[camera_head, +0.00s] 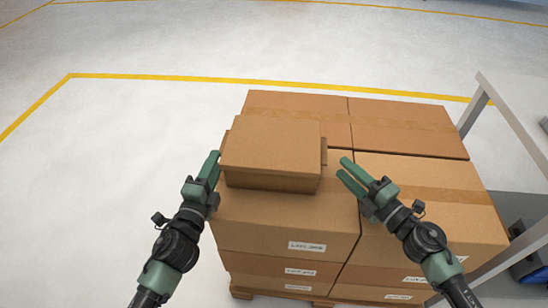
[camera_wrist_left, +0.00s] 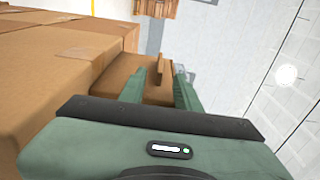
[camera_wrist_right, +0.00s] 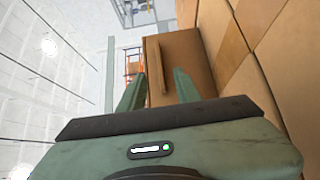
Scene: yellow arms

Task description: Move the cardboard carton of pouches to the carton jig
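The cardboard carton (camera_head: 270,148) is a small closed brown box on top of a stack of larger boxes. A narrow cardboard flap (camera_head: 324,151) sticks out on its right side. My left gripper (camera_head: 211,166) is open just left of the carton; in the left wrist view the carton (camera_wrist_left: 122,75) and its flap (camera_wrist_left: 164,73) show between and beyond the fingers. My right gripper (camera_head: 346,168) is open just right of the carton, apart from it; in the right wrist view the carton's flap (camera_wrist_right: 154,70) shows beyond the finger gap. The pouches are hidden. I cannot make out the carton jig.
Large taped boxes (camera_head: 430,190) stand stacked on a wooden pallet (camera_head: 243,293). Yellow floor lines (camera_head: 160,77) run behind, and the floor at the left is clear.

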